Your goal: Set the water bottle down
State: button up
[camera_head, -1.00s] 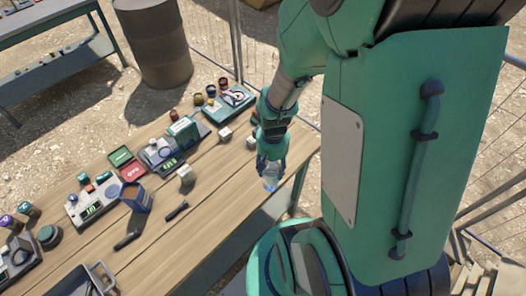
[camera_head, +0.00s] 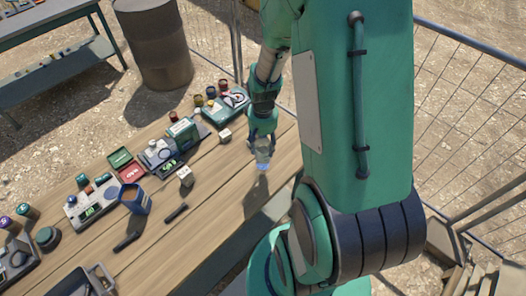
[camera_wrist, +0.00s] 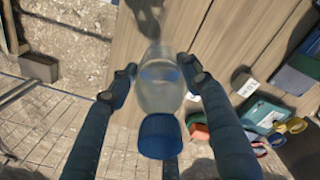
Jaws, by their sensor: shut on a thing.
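The clear water bottle (camera_head: 263,153) is between the fingers of my gripper (camera_head: 262,140), over the right end of the wooden table (camera_head: 225,190). In the wrist view the bottle (camera_wrist: 160,88) has a blue cap (camera_wrist: 160,137) on its near end. The fingers of my gripper (camera_wrist: 158,72) are closed against both sides of it. Shadow falls on the planks near the bottle. I cannot tell for sure whether its bottom touches the wood.
A small pale cube (camera_head: 225,136) and a teal device (camera_head: 228,103) lie left of the bottle. A blue mug (camera_head: 135,199), another cube (camera_head: 186,176) and dark tools (camera_head: 176,213) are further left. Planks around the bottle are clear. A barrel (camera_head: 151,45) stands behind.

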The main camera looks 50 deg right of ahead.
jog(key=shift+f, duration=1.7)
jog(key=shift+f+b, duration=0.1)
jog(key=shift+b, duration=0.2)
jog(key=o, duration=1.7)
jog(key=shift+c, duration=0.2)
notch_tip(320, 180, up, 12)
jog(key=shift+r+p, duration=0.1)
jog(key=shift+p, duration=0.7)
